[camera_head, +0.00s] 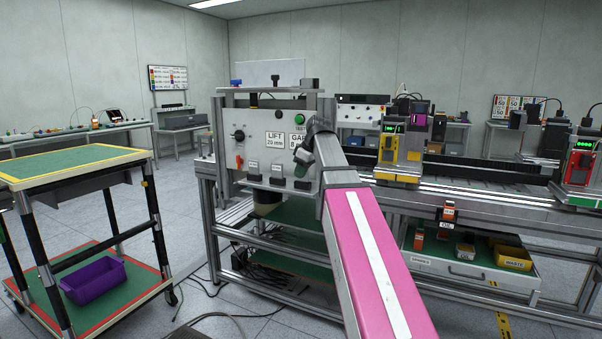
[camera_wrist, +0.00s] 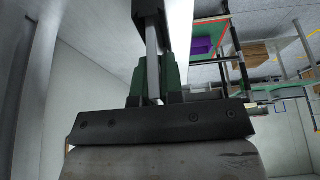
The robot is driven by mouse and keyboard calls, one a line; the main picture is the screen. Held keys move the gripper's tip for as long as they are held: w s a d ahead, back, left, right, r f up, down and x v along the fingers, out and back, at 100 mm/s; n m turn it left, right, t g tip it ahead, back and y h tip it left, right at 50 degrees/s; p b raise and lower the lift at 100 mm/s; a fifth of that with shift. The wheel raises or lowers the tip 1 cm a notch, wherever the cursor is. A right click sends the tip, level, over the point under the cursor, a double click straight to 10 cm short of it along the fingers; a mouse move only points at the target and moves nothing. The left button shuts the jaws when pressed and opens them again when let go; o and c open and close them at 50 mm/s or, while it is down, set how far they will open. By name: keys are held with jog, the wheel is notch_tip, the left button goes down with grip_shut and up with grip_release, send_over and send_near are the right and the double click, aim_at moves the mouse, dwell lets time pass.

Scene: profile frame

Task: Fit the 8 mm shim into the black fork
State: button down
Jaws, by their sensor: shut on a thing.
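In the head view the shim is too small or hidden to make out, and I cannot identify the fork there.
A green-topped cart (camera_head: 75,163) with a purple bin (camera_head: 93,283) on its lower shelf stands at the left. A rail bench with a yellow unit (camera_head: 400,150) and a red unit (camera_head: 582,170) extends right. Below is a drawer (camera_head: 470,268). Cables lie on the floor.

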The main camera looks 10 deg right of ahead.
jog(key=shift+f, duration=0.15)
jog(key=c, duration=1.2)
grip_release()
jog(key=shift+c, duration=0.2)
jog(key=v, duration=1)
jog(key=shift+s+r, duration=0.15)
jog(key=shift+r, duration=0.25)
jog(key=shift+s+a, duration=0.1)
